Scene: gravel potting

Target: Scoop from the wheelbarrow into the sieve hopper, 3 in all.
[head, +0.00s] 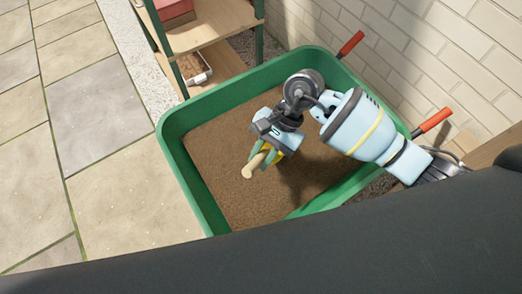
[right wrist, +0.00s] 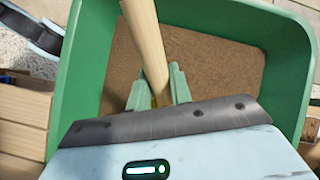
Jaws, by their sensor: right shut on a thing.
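The wheelbarrow (head: 178,130) is a green tub with red handle grips, filled with a layer of fine brown material (head: 215,140). Its green wall also shows in the right wrist view (right wrist: 85,70). My right gripper (head: 262,160) is over the tub, pointing down toward the fill. It is shut on a pale wooden handle (head: 248,171), which rises between the green fingers in the right wrist view (right wrist: 148,45). The tool's working end is hidden, so I cannot tell whether it touches or holds any fill. The sieve hopper and my left gripper are not in view.
A wooden shelf with green posts (head: 215,35) stands behind the tub, with a red box (head: 173,11) on top and a small item (head: 195,72) lower down. A pale brick wall (head: 450,50) borders the right. Stone paving (head: 90,110) on the left is clear.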

